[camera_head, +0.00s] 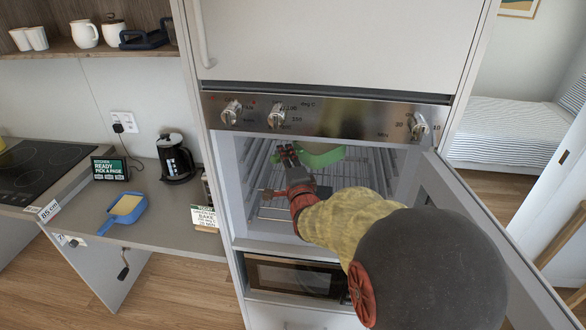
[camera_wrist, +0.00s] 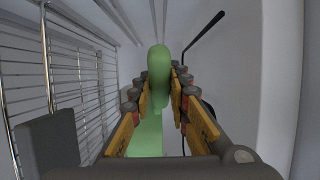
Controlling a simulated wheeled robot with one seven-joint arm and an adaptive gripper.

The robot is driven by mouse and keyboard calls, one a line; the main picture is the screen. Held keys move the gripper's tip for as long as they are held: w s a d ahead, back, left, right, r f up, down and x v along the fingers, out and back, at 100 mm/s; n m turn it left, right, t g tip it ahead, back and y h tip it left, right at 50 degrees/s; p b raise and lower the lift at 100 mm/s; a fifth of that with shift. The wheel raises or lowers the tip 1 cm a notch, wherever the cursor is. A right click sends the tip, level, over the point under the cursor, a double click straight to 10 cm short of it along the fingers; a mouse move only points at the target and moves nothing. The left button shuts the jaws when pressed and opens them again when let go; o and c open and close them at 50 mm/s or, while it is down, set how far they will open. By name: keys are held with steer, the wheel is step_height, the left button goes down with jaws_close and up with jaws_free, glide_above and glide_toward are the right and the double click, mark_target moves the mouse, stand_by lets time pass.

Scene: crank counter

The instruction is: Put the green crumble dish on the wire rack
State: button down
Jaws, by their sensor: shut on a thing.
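The green crumble dish (camera_head: 322,155) is inside the open oven, high up and partly hidden behind my gripper and the control panel. My gripper (camera_head: 290,160) reaches into the oven and is shut on a green part of the dish. In the wrist view the green dish (camera_wrist: 158,62) stands between the two finger pads, with a flat green part below. Wire bars (camera_head: 280,213) show lower in the oven. In the wrist view, wire bars (camera_wrist: 85,85) run along the left. I cannot tell whether the dish touches any of them.
The oven door (camera_head: 485,225) hangs open at the right, close to my arm. The control panel (camera_head: 325,117) is just above the opening.

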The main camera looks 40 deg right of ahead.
steer(key=w+d+f, duration=0.1)
steer(key=d+f, duration=0.1)
steer(key=w+d+f, duration=0.2)
steer(key=w+d+f+b, duration=0.1)
steer(key=w+d+f, duration=0.1)
steer(key=shift+f, duration=0.25)
steer(key=shift+w+d+f+b, duration=0.15)
steer(key=shift+f+b, duration=0.35)
steer(key=shift+f, duration=1.3)
steer(key=c, duration=2.2)
jaws_free()
steer(key=shift+f, duration=0.25)
steer(key=o, duration=0.4)
steer(key=shift+o, duration=0.6)
steer(key=shift+r, duration=0.15)
